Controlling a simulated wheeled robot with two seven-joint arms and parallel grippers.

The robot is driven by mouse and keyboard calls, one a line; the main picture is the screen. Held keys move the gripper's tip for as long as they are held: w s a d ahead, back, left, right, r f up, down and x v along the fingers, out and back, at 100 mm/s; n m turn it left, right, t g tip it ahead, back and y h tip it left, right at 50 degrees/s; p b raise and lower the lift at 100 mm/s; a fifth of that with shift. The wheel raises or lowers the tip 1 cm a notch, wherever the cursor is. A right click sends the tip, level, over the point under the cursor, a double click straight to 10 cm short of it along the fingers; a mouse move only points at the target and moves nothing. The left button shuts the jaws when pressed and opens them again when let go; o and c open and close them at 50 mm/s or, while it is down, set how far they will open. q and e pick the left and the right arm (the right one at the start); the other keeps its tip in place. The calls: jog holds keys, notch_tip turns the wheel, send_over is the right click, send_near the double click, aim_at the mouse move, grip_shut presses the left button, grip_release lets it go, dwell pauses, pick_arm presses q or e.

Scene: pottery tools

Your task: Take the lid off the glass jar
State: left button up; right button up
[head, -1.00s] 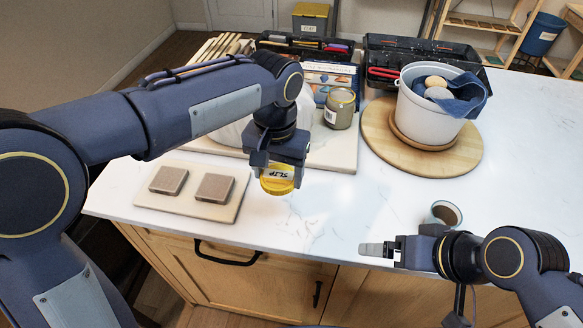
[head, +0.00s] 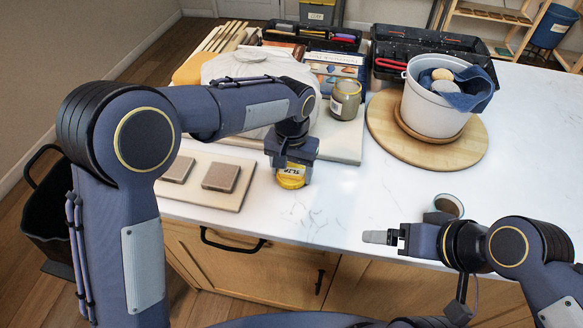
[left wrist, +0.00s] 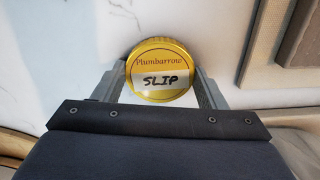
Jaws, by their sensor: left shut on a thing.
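The glass jar (head: 345,99) stands upright on the pale board at the back middle, in the head view. It holds greyish-olive stuff and its top shows no lid. The round yellow lid (head: 291,178), labelled SLIP, is in my left gripper (head: 290,168), right of the tile board near the counter's front edge. The left wrist view shows the lid (left wrist: 162,70) face-on between both fingers. I cannot tell whether the lid touches the counter. My right gripper (head: 383,237) is empty over the front edge at right; its finger gap is unclear.
A small cup (head: 449,205) stands by my right wrist. A white bucket (head: 432,112) with cloth sits on a round wooden board (head: 472,150). Two tiles lie on a small board (head: 205,198) at left. The counter (head: 370,190) is clear in the middle.

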pick_arm(q)
jog(key=shift+f, duration=0.1)
jog(key=shift+f, duration=0.15)
jog(key=o, duration=1.1)
